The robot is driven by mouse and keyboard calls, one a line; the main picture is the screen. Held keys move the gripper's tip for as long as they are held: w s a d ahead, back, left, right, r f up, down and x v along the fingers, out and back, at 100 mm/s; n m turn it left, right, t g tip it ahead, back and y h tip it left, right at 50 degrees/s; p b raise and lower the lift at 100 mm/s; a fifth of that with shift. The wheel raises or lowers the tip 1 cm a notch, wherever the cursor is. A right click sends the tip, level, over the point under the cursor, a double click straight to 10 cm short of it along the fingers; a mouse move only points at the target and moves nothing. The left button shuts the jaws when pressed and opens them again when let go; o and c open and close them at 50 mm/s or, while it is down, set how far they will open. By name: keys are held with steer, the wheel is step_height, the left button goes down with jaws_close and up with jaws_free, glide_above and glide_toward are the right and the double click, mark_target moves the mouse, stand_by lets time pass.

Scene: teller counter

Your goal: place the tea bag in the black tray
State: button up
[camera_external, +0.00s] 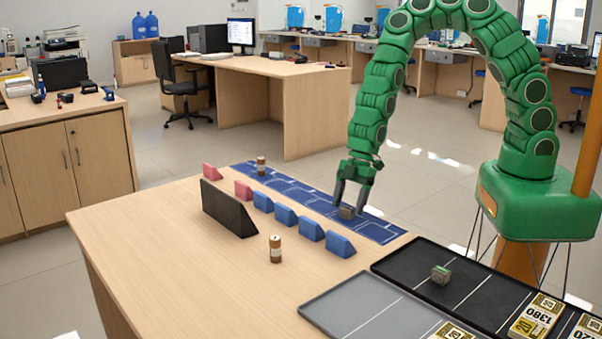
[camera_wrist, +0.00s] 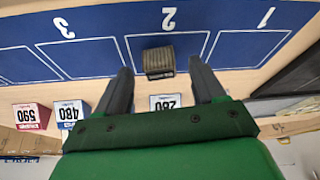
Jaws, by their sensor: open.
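A small grey-brown ribbed block (camera_external: 347,212) sits on the blue mat (camera_external: 386,233); I cannot tell for sure whether it is the tea bag. In the wrist view the block (camera_wrist: 158,62) lies in the mat's slot 2. My gripper (camera_external: 348,209) points down over it, open, with one finger on each side of the block; in the wrist view the gripper (camera_wrist: 160,68) shows gaps on both sides.
A grey tray (camera_external: 342,306) lies in front of the black tray. Yellow labelled packs (camera_external: 537,315) lie at lower right. Blue wedges (camera_external: 311,230), pink wedges (camera_external: 243,190), a black wedge (camera_external: 228,208) and two small brown cylinders (camera_external: 275,249) stand on the table. The table's front left is clear.

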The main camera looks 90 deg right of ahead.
steer(key=shift+a+f, duration=0.15)
steer(key=shift+f, duration=0.1)
steer(key=shift+c, duration=0.3)
steer(key=c, duration=1.2)
steer(key=shift+r, duration=5)
